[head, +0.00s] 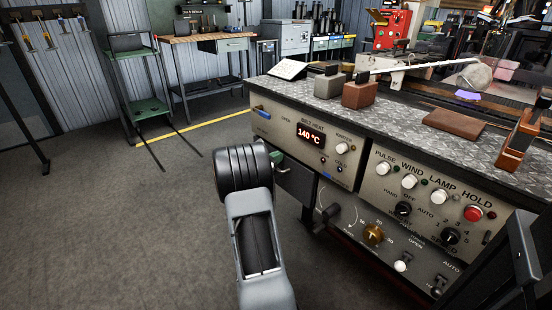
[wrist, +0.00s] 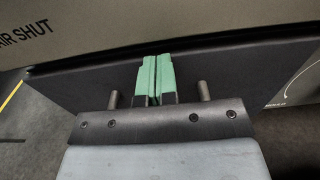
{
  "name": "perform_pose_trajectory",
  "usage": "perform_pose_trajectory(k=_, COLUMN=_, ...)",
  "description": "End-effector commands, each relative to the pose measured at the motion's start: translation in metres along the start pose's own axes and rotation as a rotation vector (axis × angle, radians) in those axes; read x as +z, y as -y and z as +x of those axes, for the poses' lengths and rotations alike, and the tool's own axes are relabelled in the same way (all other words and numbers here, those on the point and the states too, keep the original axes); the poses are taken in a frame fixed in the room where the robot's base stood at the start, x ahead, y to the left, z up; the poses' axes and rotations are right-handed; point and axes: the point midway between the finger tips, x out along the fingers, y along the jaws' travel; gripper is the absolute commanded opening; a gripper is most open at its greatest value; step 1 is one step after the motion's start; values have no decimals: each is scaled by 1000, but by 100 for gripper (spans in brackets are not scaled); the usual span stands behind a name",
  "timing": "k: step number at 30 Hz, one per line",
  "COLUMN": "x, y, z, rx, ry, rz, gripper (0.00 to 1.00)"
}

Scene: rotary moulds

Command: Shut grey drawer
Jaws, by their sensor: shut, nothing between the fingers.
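The grey drawer (head: 297,183) shows in the head view as a dark grey front below the heater panel, partly hidden by my arm. Its dark front (wrist: 90,92) fills the middle of the wrist view, under the beige panel. I cannot tell how far it stands out. My gripper (head: 277,158) is at the drawer's upper left in the head view. In the wrist view its green fingers (wrist: 154,78) are side by side, shut and empty, pointing at the front. Whether they touch it is unclear.
The bench (head: 325,100) has a metal top with a grey block (head: 330,86), a brown block (head: 359,95) and a flat brown slab (head: 454,124). Knobs and a red button (head: 473,213) stick out of its front panels. The floor (head: 120,220) at left is clear.

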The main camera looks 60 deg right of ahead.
Motion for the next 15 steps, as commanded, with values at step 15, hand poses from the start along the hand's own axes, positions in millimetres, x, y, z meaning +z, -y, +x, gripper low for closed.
perform_pose_trajectory(k=15, x=5, y=3, z=-95, rx=5, ry=4, rz=1, gripper=0)
